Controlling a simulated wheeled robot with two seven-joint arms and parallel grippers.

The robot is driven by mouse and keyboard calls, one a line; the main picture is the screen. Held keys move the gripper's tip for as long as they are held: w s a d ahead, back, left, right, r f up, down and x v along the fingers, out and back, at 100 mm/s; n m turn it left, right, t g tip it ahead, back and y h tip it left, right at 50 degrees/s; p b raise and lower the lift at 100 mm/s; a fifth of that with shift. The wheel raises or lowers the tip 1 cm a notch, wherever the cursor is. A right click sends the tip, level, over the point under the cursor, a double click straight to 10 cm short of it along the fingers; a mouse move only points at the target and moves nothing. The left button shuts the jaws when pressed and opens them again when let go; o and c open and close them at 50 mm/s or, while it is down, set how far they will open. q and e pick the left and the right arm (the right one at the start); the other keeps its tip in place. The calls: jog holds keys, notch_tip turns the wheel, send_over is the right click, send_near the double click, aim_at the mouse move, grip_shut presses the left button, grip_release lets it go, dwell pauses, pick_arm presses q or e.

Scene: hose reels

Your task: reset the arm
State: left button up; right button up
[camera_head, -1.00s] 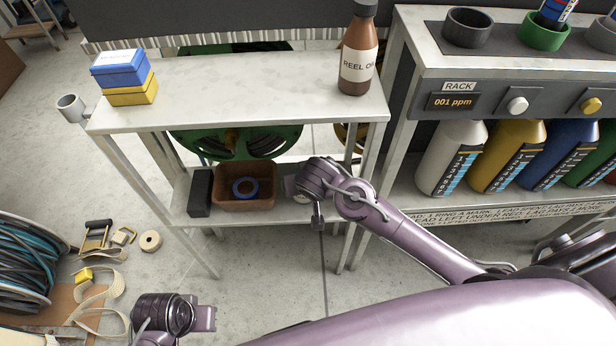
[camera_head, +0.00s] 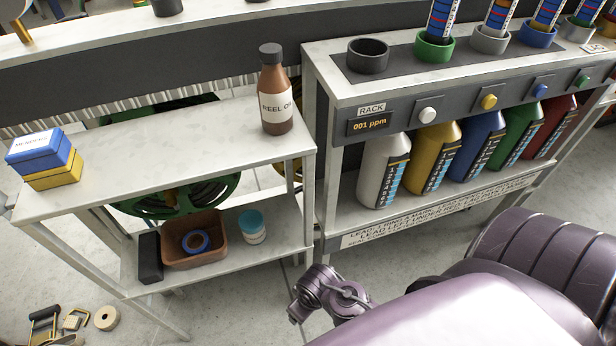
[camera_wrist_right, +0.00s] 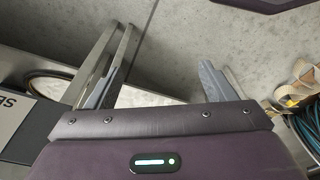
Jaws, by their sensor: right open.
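My right arm, purple, comes in from the right in the head view. Its gripper (camera_head: 296,312) is low over the floor, in front of the lower shelf and apart from it. The fingers are too small to read there. In the right wrist view my right gripper (camera_wrist_right: 155,82) has its two grey fingers spread apart. My left gripper is out of view.
The lower shelf (camera_head: 275,245) holds a teal-lidded tub (camera_head: 253,232), a brown bin (camera_head: 215,257) with a blue ring and a black block (camera_head: 149,257). A brown bottle (camera_head: 276,105) and blue-yellow boxes (camera_head: 45,160) stand above. A bottle rack (camera_head: 380,95) is right.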

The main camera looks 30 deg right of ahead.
jog(key=shift+s+d+f, duration=0.1)
jog(key=shift+s+f, duration=0.3)
jog(key=shift+s, duration=0.1)
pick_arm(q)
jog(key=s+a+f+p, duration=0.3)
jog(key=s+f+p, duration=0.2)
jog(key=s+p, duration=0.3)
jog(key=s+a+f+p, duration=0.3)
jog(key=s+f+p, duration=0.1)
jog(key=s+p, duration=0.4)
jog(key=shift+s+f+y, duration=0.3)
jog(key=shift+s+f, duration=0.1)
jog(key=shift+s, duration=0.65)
pick_arm(e)
jog(key=s+d+f, duration=0.3)
jog(key=s+f, duration=0.2)
jog(key=s, duration=0.4)
jog(key=s+d+f, duration=0.3)
jog(key=s+f, duration=0.1)
jog(key=s, duration=0.5)
jog(key=shift+f+g, duration=0.3)
jog(key=shift+f, duration=0.05)
